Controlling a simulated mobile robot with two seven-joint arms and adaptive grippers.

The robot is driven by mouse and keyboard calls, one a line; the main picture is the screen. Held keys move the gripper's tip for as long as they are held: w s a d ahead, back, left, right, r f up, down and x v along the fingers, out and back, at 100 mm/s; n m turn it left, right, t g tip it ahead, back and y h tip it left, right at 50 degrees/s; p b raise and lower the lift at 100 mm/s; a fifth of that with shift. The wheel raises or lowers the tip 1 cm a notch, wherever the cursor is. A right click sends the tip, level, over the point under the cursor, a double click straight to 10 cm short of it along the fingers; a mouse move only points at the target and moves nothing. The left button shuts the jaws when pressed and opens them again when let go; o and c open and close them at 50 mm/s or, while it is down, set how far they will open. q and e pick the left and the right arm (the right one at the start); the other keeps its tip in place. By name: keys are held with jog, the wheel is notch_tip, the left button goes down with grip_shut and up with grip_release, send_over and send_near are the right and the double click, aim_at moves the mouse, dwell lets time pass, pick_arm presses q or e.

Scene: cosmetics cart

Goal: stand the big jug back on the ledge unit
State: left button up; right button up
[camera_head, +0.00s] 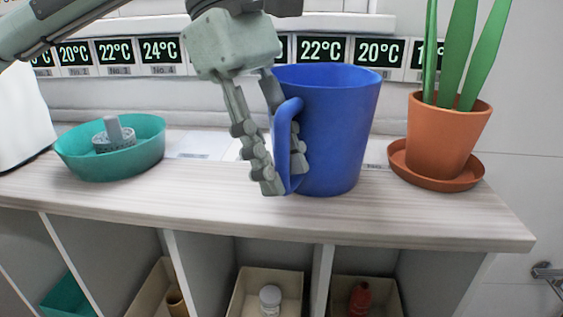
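The big jug (335,125) is blue and upright, with its handle towards the left. Its base appears to rest on the pale wooden top of the ledge unit (220,200), right of the middle. My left gripper (284,174) comes down from above at the jug's left side. Its fingers close around the handle, one outside it and one through the loop, partly hidden by the handle. Whether there is a small gap under the jug is hard to tell. My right gripper is not in view.
A teal bowl (75,155) with a grey piece inside stands left on the ledge. A potted plant (448,135) on a terracotta saucer (405,168) stands close to the jug's right. Temperature displays (318,50) line the wall behind. Open compartments with bins (245,285) lie below.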

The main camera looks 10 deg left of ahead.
pick_arm(q)
jog(key=v, duration=1.1)
jog(key=shift+p, duration=0.4)
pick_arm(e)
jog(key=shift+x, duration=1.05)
pick_arm(q)
jog(key=shift+s, duration=0.1)
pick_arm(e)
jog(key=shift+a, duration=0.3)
